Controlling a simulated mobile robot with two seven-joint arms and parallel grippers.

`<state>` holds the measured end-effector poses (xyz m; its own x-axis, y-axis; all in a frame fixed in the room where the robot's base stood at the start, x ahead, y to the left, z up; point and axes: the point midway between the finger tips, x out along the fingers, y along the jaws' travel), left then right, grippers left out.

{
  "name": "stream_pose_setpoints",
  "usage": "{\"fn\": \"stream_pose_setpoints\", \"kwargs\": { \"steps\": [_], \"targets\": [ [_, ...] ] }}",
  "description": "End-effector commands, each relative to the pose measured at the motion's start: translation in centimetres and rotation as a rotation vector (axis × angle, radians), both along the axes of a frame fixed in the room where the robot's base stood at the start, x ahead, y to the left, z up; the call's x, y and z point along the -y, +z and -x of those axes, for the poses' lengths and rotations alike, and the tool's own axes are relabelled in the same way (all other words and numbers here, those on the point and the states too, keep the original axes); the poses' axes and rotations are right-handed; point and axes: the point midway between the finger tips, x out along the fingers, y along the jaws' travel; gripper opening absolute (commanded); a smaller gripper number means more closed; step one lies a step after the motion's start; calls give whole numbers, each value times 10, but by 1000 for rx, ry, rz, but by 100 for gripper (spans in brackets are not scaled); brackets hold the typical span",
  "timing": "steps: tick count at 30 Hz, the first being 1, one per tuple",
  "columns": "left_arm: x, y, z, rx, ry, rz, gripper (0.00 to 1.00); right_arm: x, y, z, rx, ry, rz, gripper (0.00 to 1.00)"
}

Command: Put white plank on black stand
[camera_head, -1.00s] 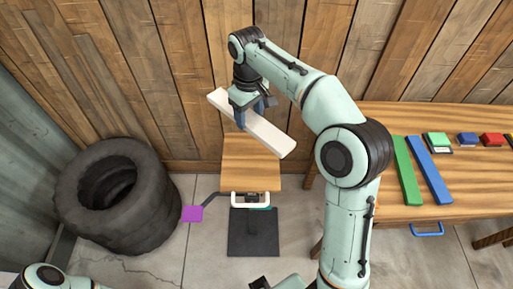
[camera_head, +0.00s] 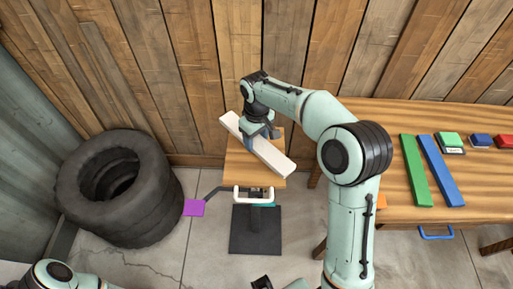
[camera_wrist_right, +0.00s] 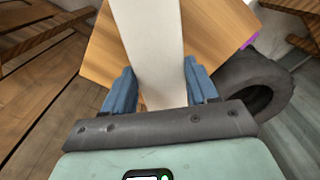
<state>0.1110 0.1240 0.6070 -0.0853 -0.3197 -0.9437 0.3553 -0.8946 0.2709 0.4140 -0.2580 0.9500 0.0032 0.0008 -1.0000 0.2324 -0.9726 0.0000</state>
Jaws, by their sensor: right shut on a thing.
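The white plank (camera_head: 270,158) is held in my right gripper (camera_head: 257,138), above the wooden top (camera_head: 238,178) of the stand with a black base (camera_head: 243,237). The plank lies at a slant across the top, from upper left to lower right. I cannot tell whether it touches the top. In the right wrist view the plank (camera_wrist_right: 150,45) runs between the two blue fingers of the right gripper (camera_wrist_right: 158,90), with the wooden top (camera_wrist_right: 105,55) behind it. My left gripper does not show clearly; only part of the left arm is at the lower left.
A stack of black tires (camera_head: 120,190) stands left of the stand. A wooden table (camera_head: 395,205) at the right holds a green plank (camera_head: 416,170), a blue plank (camera_head: 441,170) and small coloured blocks. A purple plate (camera_head: 194,208) sticks out beside the stand.

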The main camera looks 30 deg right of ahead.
Motion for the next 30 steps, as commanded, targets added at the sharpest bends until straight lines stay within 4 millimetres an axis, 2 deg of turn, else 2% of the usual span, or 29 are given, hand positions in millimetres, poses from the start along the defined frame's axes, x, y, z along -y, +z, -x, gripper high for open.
{"fn": "stream_pose_setpoints", "kwargs": {
  "steps": [3,8,21,22,24,30],
  "targets": [
    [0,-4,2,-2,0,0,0,0,-24,1,-5,-1,0,21],
    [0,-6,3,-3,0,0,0,0,-46,1,-3,0,0,21],
    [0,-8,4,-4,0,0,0,0,-53,0,-1,0,0,21],
    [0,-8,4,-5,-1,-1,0,0,-54,0,-2,0,0,61],
    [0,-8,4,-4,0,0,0,0,-53,0,-2,0,0,84],
    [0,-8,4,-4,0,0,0,0,-53,0,-1,0,0,84]
  ]
}}
